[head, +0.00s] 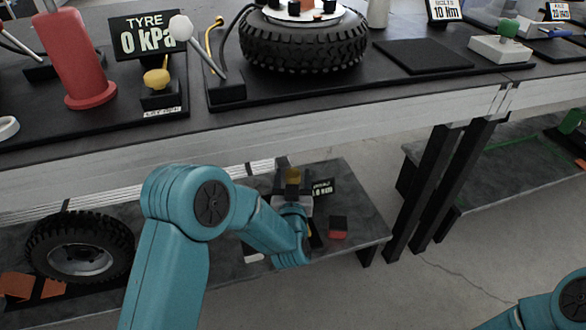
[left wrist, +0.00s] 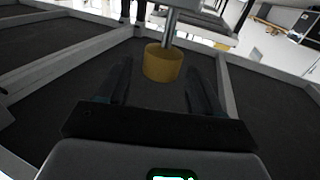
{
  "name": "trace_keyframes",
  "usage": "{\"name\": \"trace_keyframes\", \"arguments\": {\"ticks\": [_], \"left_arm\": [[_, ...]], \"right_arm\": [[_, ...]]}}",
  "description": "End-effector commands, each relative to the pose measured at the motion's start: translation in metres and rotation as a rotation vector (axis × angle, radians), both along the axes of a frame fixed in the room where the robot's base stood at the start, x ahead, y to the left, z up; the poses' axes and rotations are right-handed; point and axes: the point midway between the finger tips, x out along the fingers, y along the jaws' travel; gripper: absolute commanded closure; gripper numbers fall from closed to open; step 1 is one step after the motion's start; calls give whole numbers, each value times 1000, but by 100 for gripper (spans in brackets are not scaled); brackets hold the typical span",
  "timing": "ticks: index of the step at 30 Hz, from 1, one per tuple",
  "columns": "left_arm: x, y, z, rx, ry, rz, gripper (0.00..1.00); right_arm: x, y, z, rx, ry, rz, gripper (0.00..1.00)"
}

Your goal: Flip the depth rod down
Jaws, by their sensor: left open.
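In the left wrist view a thin metal rod (left wrist: 169,28) comes down from the top and ends in a yellow cylinder (left wrist: 162,65). I take this to be the depth rod. My left gripper (left wrist: 160,84) is open, with one dark finger on each side of the yellow cylinder. I cannot tell whether either finger touches it. In the head view my left gripper (head: 293,188) reaches under the bench edge, with a yellow piece (head: 293,174) at its far end. The rod's upper mount is hidden. My right gripper is out of view.
The bench (head: 340,105) overhangs my left gripper. A small dark sign (head: 322,187) and a red-and-black block (head: 338,228) are on the lower shelf (head: 362,215) close by. A tyre (head: 80,248) lies at the left. Table legs (head: 440,185) stand to the right.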

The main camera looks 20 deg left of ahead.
Motion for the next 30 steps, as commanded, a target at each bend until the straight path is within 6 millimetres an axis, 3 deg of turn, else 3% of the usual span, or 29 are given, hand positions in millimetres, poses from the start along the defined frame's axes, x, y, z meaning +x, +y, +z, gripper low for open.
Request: {"name": "trace_keyframes", "arguments": {"ticks": [6, 17, 23, 24, 30], "left_arm": [[28, 8, 0, 0, -1, 1, 34], [34, 10, 0, 1, 1, 0, 34], [34, 10, 0, 1, 0, 0, 96], [34, 10, 0, 1, 0, 0, 100], [34, 10, -13, 1, 4, 0, 100]], "right_arm": [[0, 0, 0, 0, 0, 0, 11], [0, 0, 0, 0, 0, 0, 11], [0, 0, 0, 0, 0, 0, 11], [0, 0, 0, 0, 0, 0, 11], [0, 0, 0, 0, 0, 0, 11]]}}
